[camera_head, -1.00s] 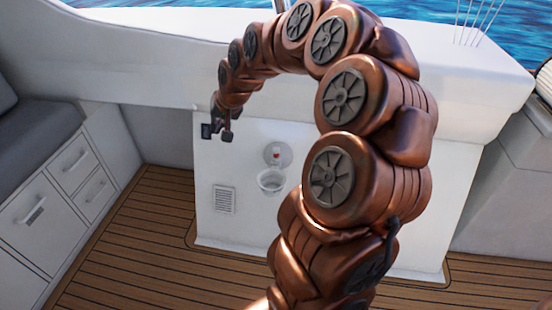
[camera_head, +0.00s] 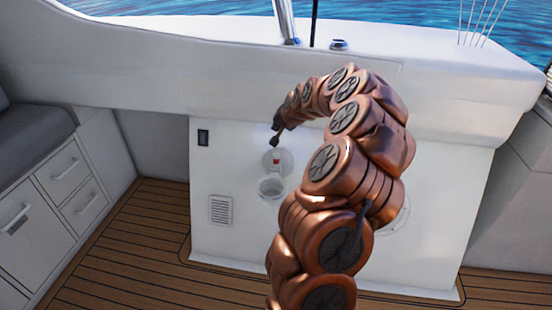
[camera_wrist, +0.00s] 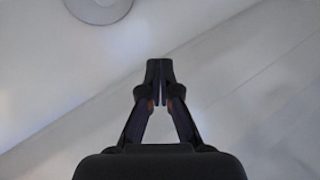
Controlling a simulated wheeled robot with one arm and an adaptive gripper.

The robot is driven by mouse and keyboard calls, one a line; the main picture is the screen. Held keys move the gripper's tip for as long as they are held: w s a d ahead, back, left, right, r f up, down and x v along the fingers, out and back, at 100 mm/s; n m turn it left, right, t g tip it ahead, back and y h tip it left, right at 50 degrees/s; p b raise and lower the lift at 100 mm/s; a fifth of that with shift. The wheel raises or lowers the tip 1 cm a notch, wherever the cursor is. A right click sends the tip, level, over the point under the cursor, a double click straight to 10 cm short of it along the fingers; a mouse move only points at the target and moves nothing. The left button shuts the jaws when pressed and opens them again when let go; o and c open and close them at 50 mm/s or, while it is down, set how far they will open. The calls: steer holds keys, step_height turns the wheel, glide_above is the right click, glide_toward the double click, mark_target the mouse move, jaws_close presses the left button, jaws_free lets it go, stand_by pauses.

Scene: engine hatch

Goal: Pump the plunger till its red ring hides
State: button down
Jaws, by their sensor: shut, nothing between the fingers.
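A round grey plate with a small plunger (camera_head: 276,161) at its middle is on the white front panel in the head view. A red mark shows on the plunger; its exact form is too small to make out. A pale round cup-like part (camera_head: 270,188) is just below it. My gripper (camera_head: 275,141) is just above the plate, seemingly apart from it. In the wrist view my gripper (camera_wrist: 160,68) is shut and empty, its fingertips together. Part of a grey disc (camera_wrist: 98,6) shows at that view's top left edge, cut off by the frame.
A dark switch (camera_head: 203,138) and a slatted vent (camera_head: 221,210) are on the panel to the left. Another round fitting (camera_head: 396,218) is partly behind my arm. The white ledge (camera_head: 180,75) overhangs the panel. Drawers (camera_head: 70,180) stand left; the wooden floor (camera_head: 130,250) is clear.

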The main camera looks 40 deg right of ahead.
mark_target(276, 154)
stand_by(0.4)
steer(key=shift+f+b, duration=1.3)
steer(key=shift+f, duration=3.1)
steer(key=shift+f, duration=0.15)
steer(key=shift+f, duration=0.25)
steer(key=shift+f+b, duration=0.3)
steer(key=shift+f, duration=0.7)
steer(key=shift+r+p, duration=0.55)
steer(key=shift+r, duration=0.9)
steer(key=shift+r+p, duration=0.95)
steer(key=shift+r, duration=1.55)
